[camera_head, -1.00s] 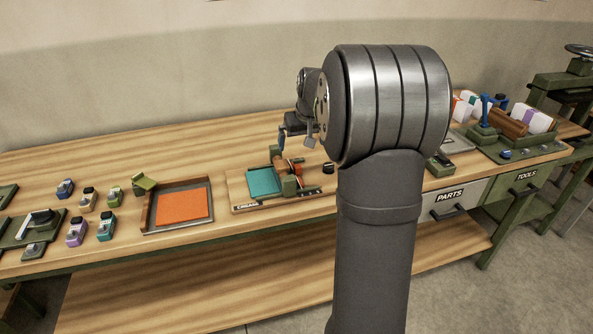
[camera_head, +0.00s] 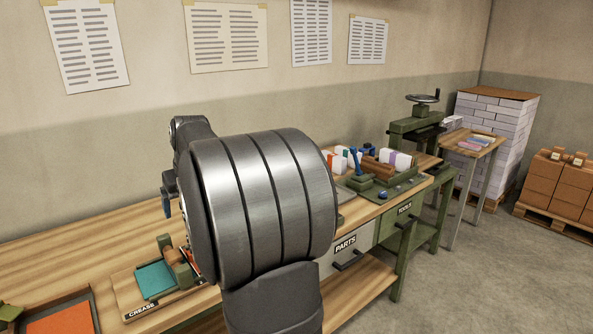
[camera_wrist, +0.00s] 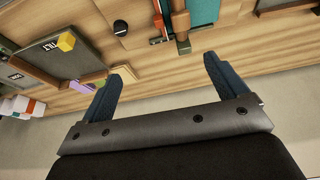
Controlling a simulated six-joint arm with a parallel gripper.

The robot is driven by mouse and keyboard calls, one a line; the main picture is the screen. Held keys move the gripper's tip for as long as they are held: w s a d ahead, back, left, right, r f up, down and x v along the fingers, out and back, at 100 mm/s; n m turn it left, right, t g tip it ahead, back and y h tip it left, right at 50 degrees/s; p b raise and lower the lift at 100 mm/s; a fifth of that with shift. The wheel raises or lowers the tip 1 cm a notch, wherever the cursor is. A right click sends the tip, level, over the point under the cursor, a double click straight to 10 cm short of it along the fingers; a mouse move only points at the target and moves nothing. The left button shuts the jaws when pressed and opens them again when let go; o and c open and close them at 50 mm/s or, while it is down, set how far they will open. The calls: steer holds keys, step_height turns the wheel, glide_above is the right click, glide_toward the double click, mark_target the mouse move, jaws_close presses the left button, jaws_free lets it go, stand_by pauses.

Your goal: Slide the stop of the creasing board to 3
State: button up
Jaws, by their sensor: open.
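The creasing board (camera_head: 128,297), with its CREASE label, lies on the bench at the lower left of the head view, carrying a teal sheet (camera_head: 155,280). Green blocks (camera_head: 182,272) and red and brown parts stand at its right side, partly hidden by my arm. I cannot tell which part is the stop, and no scale number is readable. In the wrist view, part of the board with the teal sheet (camera_wrist: 204,10) shows at the top. My gripper (camera_wrist: 163,86) is open and empty, its two blue fingers apart from the board. In the head view my arm mostly hides it.
A black knob (camera_wrist: 120,28) and a dark tray marked TILT with a yellow block (camera_wrist: 66,41) show in the wrist view. An orange sheet (camera_head: 62,320) lies left of the board. The bench behind the board is clear. Several tools stand further right.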

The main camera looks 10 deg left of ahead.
steer(key=c, duration=0.7)
steer(key=shift+a+f, duration=0.1)
steer(key=shift+a, duration=0.05)
steer(key=shift+c, duration=1.2)
steer(key=n+h, duration=0.6)
steer(key=n, duration=1.2)
glide_above(190, 252)
steer(key=s+a, duration=0.5)
step_height(190, 252, down, 5)
steer(key=x, duration=1.7)
steer(key=shift+d+f, duration=0.25)
steer(key=shift+d, duration=0.1)
steer(key=shift+c, duration=0.2)
